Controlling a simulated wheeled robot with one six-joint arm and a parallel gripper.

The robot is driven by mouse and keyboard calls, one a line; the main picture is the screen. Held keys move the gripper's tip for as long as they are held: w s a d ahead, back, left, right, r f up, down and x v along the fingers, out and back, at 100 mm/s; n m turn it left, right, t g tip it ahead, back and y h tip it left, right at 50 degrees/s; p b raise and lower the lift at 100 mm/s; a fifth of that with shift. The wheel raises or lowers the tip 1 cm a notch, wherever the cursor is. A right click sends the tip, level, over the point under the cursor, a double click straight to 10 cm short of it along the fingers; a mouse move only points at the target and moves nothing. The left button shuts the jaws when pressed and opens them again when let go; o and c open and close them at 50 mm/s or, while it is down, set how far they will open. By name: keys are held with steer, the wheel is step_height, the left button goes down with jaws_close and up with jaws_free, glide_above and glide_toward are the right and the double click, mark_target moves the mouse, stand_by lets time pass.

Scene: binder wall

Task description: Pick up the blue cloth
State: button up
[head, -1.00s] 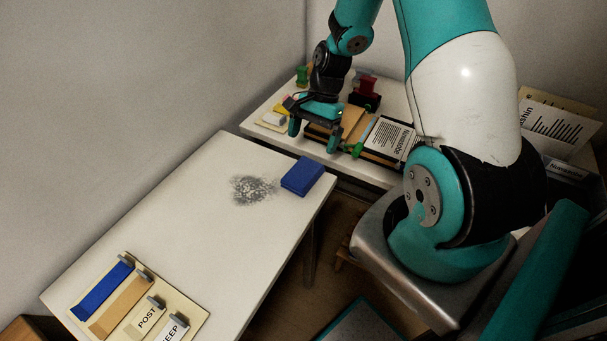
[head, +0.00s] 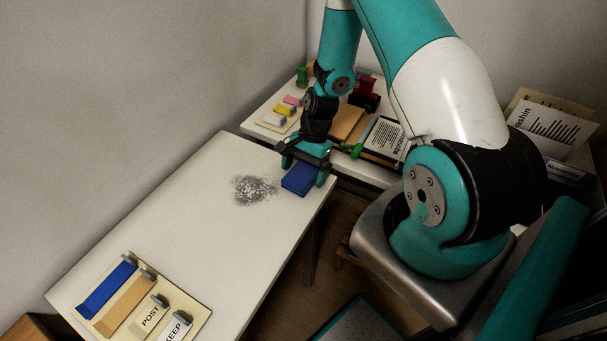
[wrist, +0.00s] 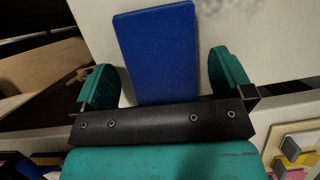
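The blue cloth (head: 299,180) is a folded, flat block at the right edge of the white table, beside a grey smudge. It also shows in the wrist view (wrist: 156,52), lying between the two fingers. My gripper (head: 303,168) is at the cloth, fingers apart on either side of it. In the wrist view my gripper (wrist: 160,80) is open, with a gap between each finger and the cloth. The cloth's near end is hidden behind the gripper's black bar.
The white table (head: 180,205) has a grey smudge (head: 254,190) left of the cloth and a board with coloured strips (head: 136,300) at its front. A second table behind holds folders, a document (head: 386,139) and small coloured items. The first table's middle is clear.

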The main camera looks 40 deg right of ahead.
mark_target(304, 172)
steer(key=c, duration=0.8)
steer(key=shift+r, duration=0.1)
step_height(304, 172, up, 20)
steer(key=shift+f, duration=0.1)
steer(key=shift+o, duration=0.5)
